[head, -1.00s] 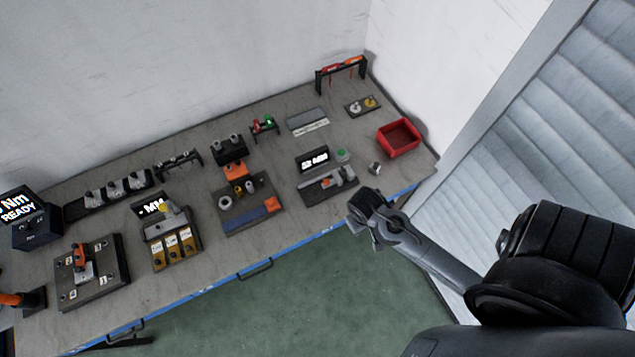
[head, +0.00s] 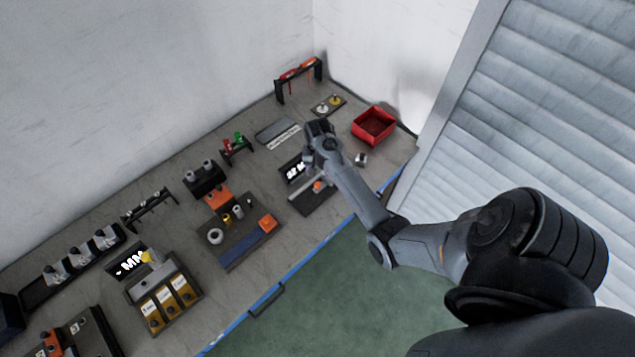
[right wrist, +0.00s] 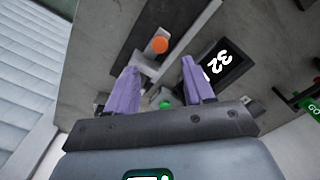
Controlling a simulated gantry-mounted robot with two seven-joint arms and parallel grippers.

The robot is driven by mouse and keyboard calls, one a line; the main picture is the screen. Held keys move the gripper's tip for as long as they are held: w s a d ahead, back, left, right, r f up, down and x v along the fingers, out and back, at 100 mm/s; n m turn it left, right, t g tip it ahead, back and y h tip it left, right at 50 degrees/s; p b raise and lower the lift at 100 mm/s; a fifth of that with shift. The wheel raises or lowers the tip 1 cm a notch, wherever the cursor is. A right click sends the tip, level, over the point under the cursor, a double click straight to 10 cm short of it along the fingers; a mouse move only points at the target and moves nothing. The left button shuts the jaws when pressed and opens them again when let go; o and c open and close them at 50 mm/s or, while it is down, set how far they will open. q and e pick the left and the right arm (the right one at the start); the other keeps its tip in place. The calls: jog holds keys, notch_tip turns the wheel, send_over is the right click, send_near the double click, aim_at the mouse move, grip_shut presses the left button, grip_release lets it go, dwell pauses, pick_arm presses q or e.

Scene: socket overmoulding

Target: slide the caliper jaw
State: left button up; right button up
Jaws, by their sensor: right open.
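The caliper fixture (head: 312,203) is a dark base with a grey rail and an orange knob (head: 318,186), near the front edge of the bench. Its display (head: 293,168) stands behind it, partly covered by my arm. My right gripper (head: 319,130) hangs over the fixture's far side. The orange knob (right wrist: 159,45) lies beyond the fingertips, beside the light rail. The display (right wrist: 224,62) reads 32, to the right. A green button (right wrist: 165,104) shows between the fingers. My left gripper is out of view.
A red bin (head: 374,126) stands at the right end of the bench, with a small metal part (head: 361,159) in front of it. A grey plate (head: 277,131) and a tool rack (head: 299,78) lie behind. Another fixture (head: 238,243) sits to the left.

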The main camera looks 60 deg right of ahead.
aim_at(318, 184)
notch_tip(318, 184, down, 8)
jog(key=shift+b, duration=0.3)
grip_shut()
dwell(0.4)
